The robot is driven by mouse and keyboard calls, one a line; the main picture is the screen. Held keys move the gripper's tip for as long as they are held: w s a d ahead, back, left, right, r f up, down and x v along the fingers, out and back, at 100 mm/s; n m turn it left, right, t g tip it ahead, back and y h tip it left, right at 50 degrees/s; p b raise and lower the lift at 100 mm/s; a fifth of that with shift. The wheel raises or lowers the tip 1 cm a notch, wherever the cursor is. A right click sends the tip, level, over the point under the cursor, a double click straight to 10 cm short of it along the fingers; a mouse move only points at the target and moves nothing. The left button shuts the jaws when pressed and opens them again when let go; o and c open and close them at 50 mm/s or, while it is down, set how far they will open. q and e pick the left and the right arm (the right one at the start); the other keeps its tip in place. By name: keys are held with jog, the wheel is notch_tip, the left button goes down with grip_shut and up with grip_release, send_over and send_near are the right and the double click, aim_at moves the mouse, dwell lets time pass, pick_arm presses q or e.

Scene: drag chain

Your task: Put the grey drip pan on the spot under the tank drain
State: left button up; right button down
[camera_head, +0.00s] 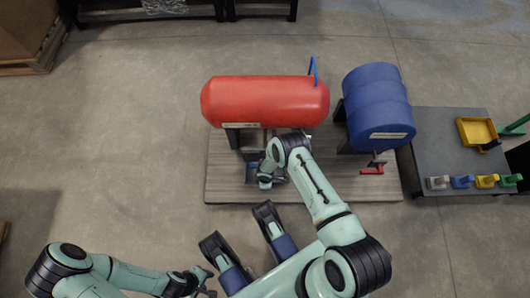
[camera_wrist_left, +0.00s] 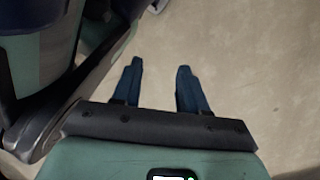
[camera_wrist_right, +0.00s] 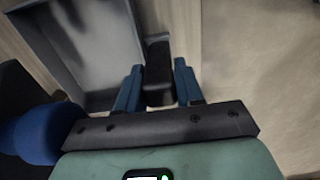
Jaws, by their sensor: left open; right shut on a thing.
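The grey drip pan (camera_wrist_right: 85,45) fills the upper left of the right wrist view. Its black handle (camera_wrist_right: 158,85) is between the blue fingers of my right gripper (camera_wrist_right: 159,72), which is shut on it. In the head view my right arm reaches down to the front of the red tank (camera_head: 265,102), and its forearm partly covers that area. The blue tank (camera_head: 375,100) stands to the right of the red one, with a red-handled fitting (camera_head: 373,169) below its front. My left gripper (camera_wrist_left: 160,68) is open and empty above bare floor. The spot under the drain cannot be made out.
Both tanks stand on a wood-plank platform (camera_head: 225,188). A grey table (camera_head: 432,125) at right holds a yellow pan (camera_head: 477,131) and several small coloured items along its front edge. A cardboard box (camera_head: 25,35) is at the far left. The floor left of the platform is clear.

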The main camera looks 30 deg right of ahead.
jog(key=c, duration=0.7)
grip_release()
jog(key=shift+r, duration=0.1)
jog(key=shift+r, duration=0.4)
notch_tip(320, 180, up, 11)
jog(key=p, duration=0.5)
pick_arm(q)
jog(key=w+d+r+t, duration=0.1)
jog(key=w+r+t, duration=0.2)
jog(key=w+r, duration=0.3)
jog(key=w, duration=0.3)
jog(key=shift+m, duration=0.3)
pick_arm(e)
jog(key=s+r+m, duration=0.3)
jog(key=s+m, duration=0.1)
jog(key=m, duration=0.1)
jog(key=s+a+r+m+t+y, duration=0.1)
jog(key=s+r+m, duration=0.3)
jog(key=s+m, duration=0.1)
jog(key=s+r+m+t+y, duration=0.1)
jog(key=s+r+m, duration=0.2)
jog(key=m, duration=0.4)
jog(key=shift+s+a+r, duration=0.15)
jog(key=shift+s+a, duration=0.05)
jog(key=shift+s, duration=0.65)
